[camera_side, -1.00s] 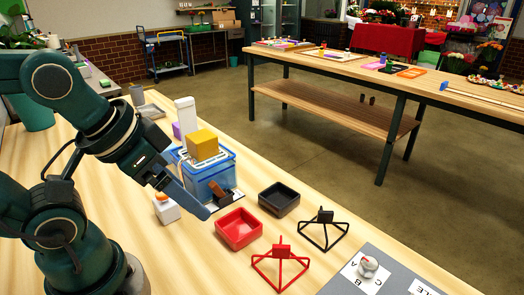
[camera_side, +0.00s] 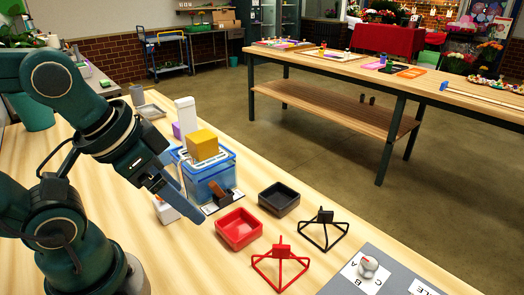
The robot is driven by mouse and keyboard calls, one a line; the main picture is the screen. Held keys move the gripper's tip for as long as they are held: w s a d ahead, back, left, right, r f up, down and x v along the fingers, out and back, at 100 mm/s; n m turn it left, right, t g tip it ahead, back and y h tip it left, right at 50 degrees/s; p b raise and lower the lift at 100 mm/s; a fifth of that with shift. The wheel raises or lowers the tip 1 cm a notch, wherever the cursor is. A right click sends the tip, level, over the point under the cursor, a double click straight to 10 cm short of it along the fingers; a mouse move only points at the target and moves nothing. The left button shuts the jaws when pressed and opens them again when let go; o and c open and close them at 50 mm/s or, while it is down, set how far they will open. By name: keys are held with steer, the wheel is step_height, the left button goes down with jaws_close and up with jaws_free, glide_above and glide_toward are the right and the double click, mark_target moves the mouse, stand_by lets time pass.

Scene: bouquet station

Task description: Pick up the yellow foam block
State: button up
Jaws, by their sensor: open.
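The yellow foam block (camera_side: 202,144) sits on top of the blue clear-sided box (camera_side: 222,172), near the middle of the picture. My gripper (camera_side: 189,208) hangs in front and to the left of the box, lower than the block and apart from it. Its fingers point down towards the table, close by a small white block (camera_side: 167,212) that they partly cover. The gripper is open and I see nothing held in it. The gap between the fingers is hard to make out from this side.
A red tray (camera_side: 239,229) and a black tray (camera_side: 279,198) lie right of the box. A red stand (camera_side: 281,262) and a black stand (camera_side: 322,231) are further right. A white upright block (camera_side: 186,115) and a purple block (camera_side: 177,131) stand behind the box.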

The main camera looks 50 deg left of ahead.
steer(key=w+a+r+m+g, duration=0.25)
steer(key=w+a+r, duration=0.45)
steer(key=w+r, duration=0.35)
steer(key=n+g, duration=0.3)
glide_above(203, 134)
steer(key=shift+t, duration=0.25)
steer(key=f, duration=0.7)
steer(key=shift+w+d+f, duration=0.1)
steer(key=shift+d+f, duration=0.15)
steer(key=shift+d, duration=0.05)
steer(key=shift+a+f, duration=0.25)
steer(key=shift+f, duration=3.7)
steer(key=c, duration=1.3)
steer(key=shift+r, duration=0.15)
